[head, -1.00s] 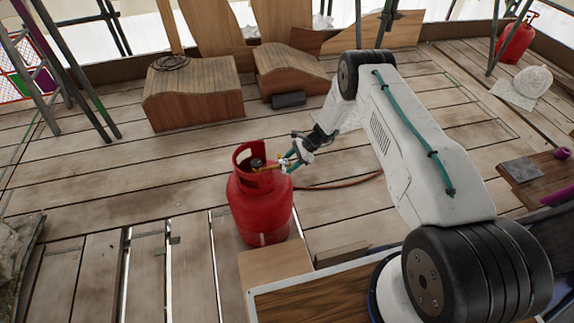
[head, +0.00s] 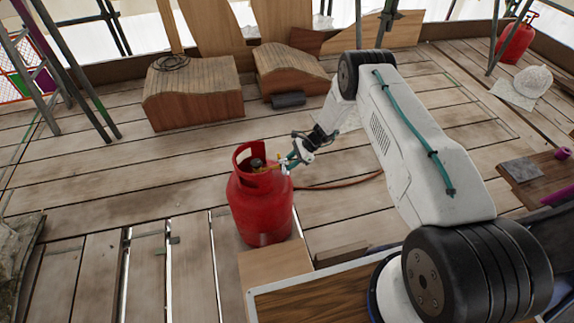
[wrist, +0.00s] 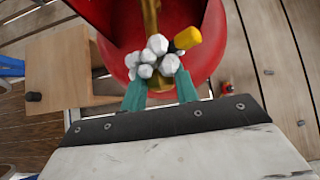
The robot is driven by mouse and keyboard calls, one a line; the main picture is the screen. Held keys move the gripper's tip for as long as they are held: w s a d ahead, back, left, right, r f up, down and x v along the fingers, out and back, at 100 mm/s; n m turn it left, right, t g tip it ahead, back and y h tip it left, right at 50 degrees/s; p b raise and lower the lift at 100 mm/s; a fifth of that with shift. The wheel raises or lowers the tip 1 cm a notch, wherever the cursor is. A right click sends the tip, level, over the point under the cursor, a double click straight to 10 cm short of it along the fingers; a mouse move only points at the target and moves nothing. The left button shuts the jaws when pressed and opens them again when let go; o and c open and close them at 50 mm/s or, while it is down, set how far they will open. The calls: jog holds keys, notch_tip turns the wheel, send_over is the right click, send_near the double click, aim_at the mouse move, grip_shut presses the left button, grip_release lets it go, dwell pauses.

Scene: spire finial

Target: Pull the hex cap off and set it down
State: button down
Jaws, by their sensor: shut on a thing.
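The red gas cylinder (head: 262,215) stands upright on the plank deck, with a collar around its valve. My gripper (head: 290,160) reaches in from the right at the collar opening. In the wrist view my gripper's teal fingertips (wrist: 161,90) are close together on the hex cap, at the near end of the brass valve (wrist: 151,12). Several pale faceted lumps (wrist: 157,46) cover the fingertips' far side, so the cap is mostly hidden. A yellow knob (wrist: 187,38) sits just right of them. The red cylinder wall (wrist: 210,45) lies beyond.
A low wooden block (head: 275,266) is at the cylinder's foot. A brown hose (head: 335,184) runs right across the deck. Curved wooden pieces (head: 195,105) stand behind. Another red cylinder (head: 515,42) is far right. Open deck lies left of the cylinder.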

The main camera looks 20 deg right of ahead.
jog(key=shift+d, duration=0.1)
jog(key=shift+d, duration=2.95)
